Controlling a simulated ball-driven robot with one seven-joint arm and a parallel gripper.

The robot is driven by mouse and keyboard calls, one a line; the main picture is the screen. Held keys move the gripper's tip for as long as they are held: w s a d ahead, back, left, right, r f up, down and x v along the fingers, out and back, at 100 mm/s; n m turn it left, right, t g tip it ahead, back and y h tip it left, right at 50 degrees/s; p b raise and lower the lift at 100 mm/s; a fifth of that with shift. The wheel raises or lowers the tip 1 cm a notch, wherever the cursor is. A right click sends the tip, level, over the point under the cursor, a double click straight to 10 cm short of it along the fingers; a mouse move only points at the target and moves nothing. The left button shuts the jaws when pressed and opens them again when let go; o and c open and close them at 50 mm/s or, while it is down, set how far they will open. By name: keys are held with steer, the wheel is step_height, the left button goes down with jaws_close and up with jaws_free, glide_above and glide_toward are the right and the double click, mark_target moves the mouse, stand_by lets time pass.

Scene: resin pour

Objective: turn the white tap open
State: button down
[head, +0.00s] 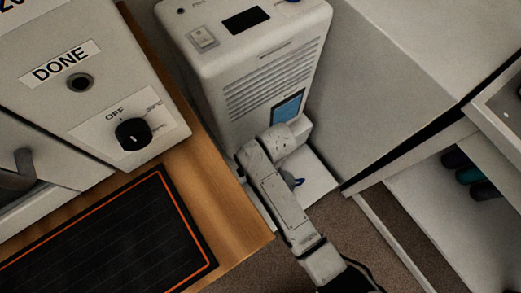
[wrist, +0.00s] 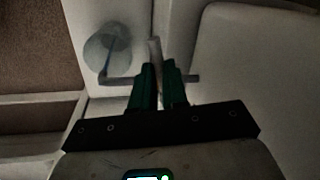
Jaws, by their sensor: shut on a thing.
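In the wrist view my gripper (wrist: 159,68) has its dark green fingers close together, shut on the pale tap (wrist: 154,48). The tap's upright part rises from between the fingertips. A thin grey bar runs crosswise behind the fingers, showing at both sides of them. How far the tap is turned I cannot tell. In the head view my arm reaches to the front of the white vented machine (head: 265,85), and hides my gripper and the tap.
A round translucent vessel (wrist: 107,50) is left of the tap in the wrist view. The head view shows a wooden worktop (head: 212,195) with a black mat (head: 105,235) at left, a panel with a black knob (head: 133,134), and an open drawer unit (head: 440,215) at right.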

steer(key=shift+w+d+n+g+p, duration=0.1)
steer(key=shift+d+n+g+p, duration=0.6)
steer(key=shift+n, duration=1.8)
steer(key=shift+w+d+n+g+p, duration=0.15)
steer(key=shift+d+n+p, duration=1.05)
steer(key=shift+n, duration=1.3)
steer(key=shift+s+d+n+g+p, duration=0.1)
steer(key=shift+d+n+g+p, duration=0.8)
steer(key=shift+n, duration=1.6)
steer(key=shift+a+t, duration=0.15)
steer(key=shift+t, duration=0.3)
steer(key=c, duration=1.1)
jaws_free()
steer(key=shift+w, duration=0.1)
steer(key=shift+c, duration=0.2)
step_height(320, 180, up, 11)
steer(key=w+d+p, duration=0.1)
steer(key=p, duration=0.2)
steer(key=shift+d+f, duration=0.2)
steer(key=shift+d, duration=0.15)
